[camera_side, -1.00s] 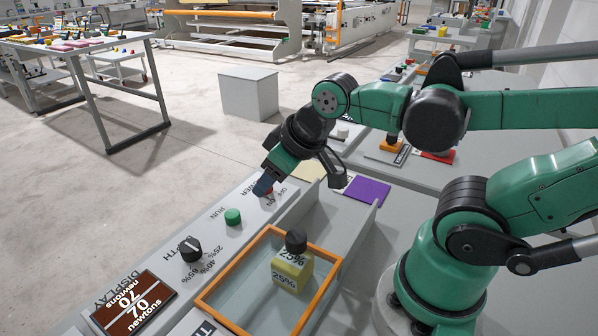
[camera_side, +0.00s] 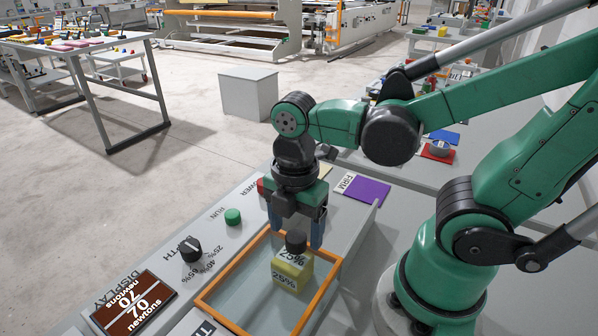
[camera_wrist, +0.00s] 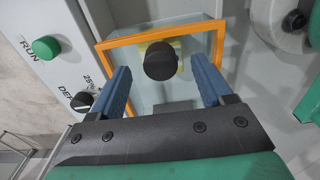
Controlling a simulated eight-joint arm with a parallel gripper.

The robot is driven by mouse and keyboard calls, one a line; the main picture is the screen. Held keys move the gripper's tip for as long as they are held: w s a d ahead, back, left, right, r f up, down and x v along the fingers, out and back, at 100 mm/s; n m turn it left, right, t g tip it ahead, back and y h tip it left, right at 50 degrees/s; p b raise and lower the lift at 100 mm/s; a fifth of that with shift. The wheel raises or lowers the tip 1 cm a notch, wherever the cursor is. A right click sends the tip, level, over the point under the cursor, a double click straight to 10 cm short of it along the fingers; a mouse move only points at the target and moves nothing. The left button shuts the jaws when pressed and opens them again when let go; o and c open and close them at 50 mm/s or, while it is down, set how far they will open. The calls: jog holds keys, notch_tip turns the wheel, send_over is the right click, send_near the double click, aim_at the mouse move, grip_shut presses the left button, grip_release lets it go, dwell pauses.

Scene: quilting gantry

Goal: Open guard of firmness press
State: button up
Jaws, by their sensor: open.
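The press guard is a clear panel in an orange frame (camera_side: 222,275), lying shut over the press; its frame also shows in the wrist view (camera_wrist: 125,41). A black knob (camera_side: 296,241) appears above a yellow block marked 25% (camera_side: 291,271); the wrist view shows the knob (camera_wrist: 161,61) from above. My gripper (camera_side: 295,238) points down at the guard's far end, with blue fingers apart. In the wrist view my gripper (camera_wrist: 162,80) has its fingers on either side of the knob, with nothing held. Whether the fingertips touch the guard is unclear.
On the press panel are a green RUN button (camera_side: 233,216), a black dial (camera_side: 191,249) and a red-brown display (camera_side: 133,303) reading 70 newtons. A purple pad (camera_side: 367,190) lies behind the guard. More items lie on the bench at the back right.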

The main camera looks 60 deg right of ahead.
jog(key=shift+f, duration=1.05)
grip_shut()
dwell(0.8)
